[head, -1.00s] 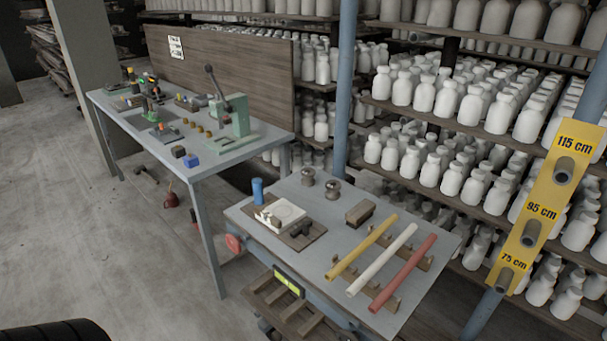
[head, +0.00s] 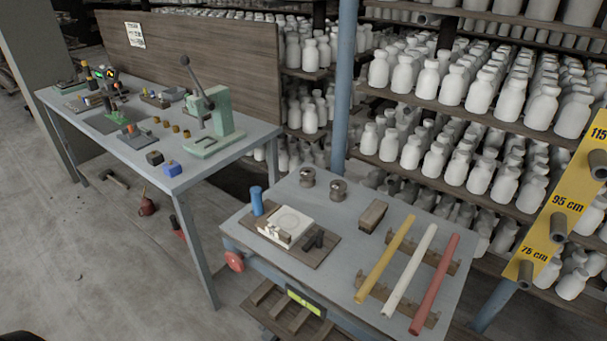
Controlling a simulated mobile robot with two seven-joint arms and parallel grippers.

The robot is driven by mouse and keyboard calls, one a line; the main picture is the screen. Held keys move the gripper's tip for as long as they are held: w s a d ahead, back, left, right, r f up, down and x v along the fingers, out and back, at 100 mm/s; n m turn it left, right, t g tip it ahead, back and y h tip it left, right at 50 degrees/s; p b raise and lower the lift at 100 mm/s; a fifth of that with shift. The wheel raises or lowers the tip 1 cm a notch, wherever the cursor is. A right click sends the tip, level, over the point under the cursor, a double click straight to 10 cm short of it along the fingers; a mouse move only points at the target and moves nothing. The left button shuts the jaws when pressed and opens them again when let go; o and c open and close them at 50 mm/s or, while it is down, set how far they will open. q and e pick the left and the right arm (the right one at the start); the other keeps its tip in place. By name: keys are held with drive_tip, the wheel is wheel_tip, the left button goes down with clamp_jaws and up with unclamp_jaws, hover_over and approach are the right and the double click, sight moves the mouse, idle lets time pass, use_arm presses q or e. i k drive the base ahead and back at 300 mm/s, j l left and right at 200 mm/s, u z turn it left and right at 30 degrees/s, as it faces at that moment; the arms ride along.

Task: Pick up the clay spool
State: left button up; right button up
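I cannot tell for certain which thing is the clay spool. Two small, rounded, dark metallic pieces, a left one (head: 308,178) and a right one (head: 338,189), stand upright and apart near the back edge of the near grey table (head: 285,199) in the head view. Their shape is somewhat spool-like, but they are small here. Neither of my grippers shows, and nothing touches the two pieces.
A yellow tube (head: 385,259), white tube (head: 409,270) and red tube (head: 434,284) lie on wooden racks. A blue cylinder (head: 257,201), wooden board (head: 315,256) and brown block (head: 372,215) share the table. A green press (head: 215,122) stands on the left table. Bottle shelves are behind.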

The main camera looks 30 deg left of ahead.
sight(307, 180)
drive_tip(key=i+j, duration=0.1)
drive_tip(key=j, duration=0.25)
drive_tip(key=j+u, duration=0.1)
drive_tip(key=j, duration=0.3)
drive_tip(key=i+j, duration=0.15)
drive_tip(key=j, duration=0.2)
drive_tip(key=i+j, duration=0.1)
drive_tip(key=j, duration=0.25)
drive_tip(key=k+u, duration=0.05)
